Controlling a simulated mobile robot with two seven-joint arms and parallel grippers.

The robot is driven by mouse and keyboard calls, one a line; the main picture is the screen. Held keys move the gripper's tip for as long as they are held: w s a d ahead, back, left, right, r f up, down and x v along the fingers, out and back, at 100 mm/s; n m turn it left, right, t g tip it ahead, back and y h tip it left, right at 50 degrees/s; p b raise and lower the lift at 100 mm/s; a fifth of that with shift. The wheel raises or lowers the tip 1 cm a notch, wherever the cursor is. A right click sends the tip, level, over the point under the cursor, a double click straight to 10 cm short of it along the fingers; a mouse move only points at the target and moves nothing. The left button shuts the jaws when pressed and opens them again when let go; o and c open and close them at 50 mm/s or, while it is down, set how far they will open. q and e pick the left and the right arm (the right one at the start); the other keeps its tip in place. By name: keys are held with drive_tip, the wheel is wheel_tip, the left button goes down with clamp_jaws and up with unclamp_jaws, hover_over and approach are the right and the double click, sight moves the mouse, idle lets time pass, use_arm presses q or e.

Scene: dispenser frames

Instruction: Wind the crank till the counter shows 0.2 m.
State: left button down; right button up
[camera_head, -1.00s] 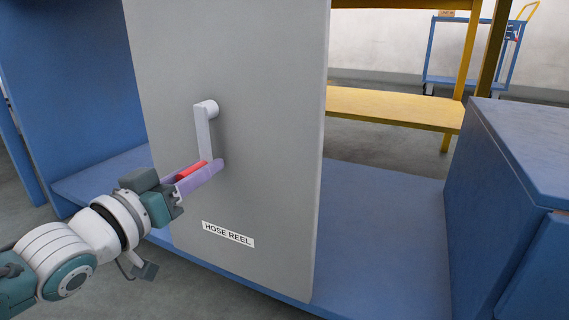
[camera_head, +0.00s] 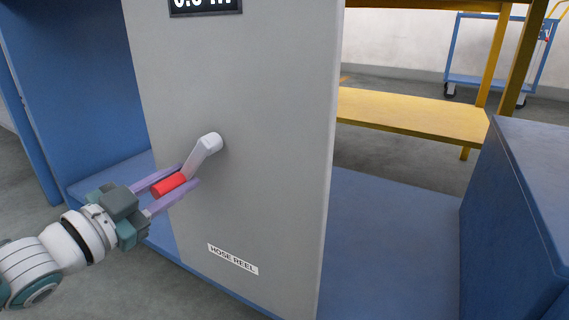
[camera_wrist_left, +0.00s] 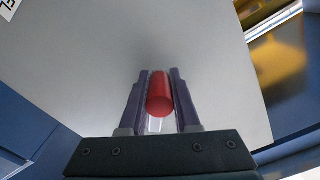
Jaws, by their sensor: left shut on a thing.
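The crank (camera_head: 203,156) is a pale arm on a round hub on the grey panel (camera_head: 265,100); it slants down and left from the hub. Its red handle (camera_head: 169,185) sits at the arm's lower end. My left gripper (camera_head: 178,183) is shut on the red handle, one purple finger on each side. In the left wrist view the red handle (camera_wrist_left: 160,95) lies between the two fingers. The counter (camera_head: 205,4) is a dark display at the top edge, cut off, so its reading is not clear. My right gripper is not in view.
A "HOSE REEL" label (camera_head: 233,259) is on the panel below the crank. A blue cabinet (camera_head: 525,210) stands at the right, and a yellow shelf (camera_head: 410,115) and a blue trolley (camera_head: 490,80) stand behind. Blue walling is at the left.

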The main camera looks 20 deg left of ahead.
use_arm(q)
drive_tip(key=a+r+m+p, duration=0.1)
drive_tip(key=m, duration=0.1)
drive_tip(key=r+m, duration=0.1)
drive_tip(key=shift+w+a+r+m+p, duration=0.1)
drive_tip(key=shift+a+r+m+p, duration=0.2)
drive_tip(key=shift+a+m+p, duration=0.1)
drive_tip(key=r+m+p, duration=0.1)
drive_tip(key=a+r+m, duration=0.1)
drive_tip(key=m, duration=0.1)
drive_tip(key=shift+r+p, duration=0.25)
drive_tip(key=shift+p, duration=0.15)
wheel_tip(320, 180, up, 2)
drive_tip(key=m, duration=0.1)
drive_tip(key=m+p, duration=0.2)
drive_tip(key=m, duration=0.1)
drive_tip(key=shift+r, duration=0.25)
drive_tip(key=shift+d+r+m+p, duration=0.2)
drive_tip(key=shift+r+m+p, duration=0.6)
drive_tip(key=shift+m, duration=0.6)
drive_tip(key=shift+r, duration=0.1)
drive_tip(key=c, duration=0.6)
unclamp_jaws()
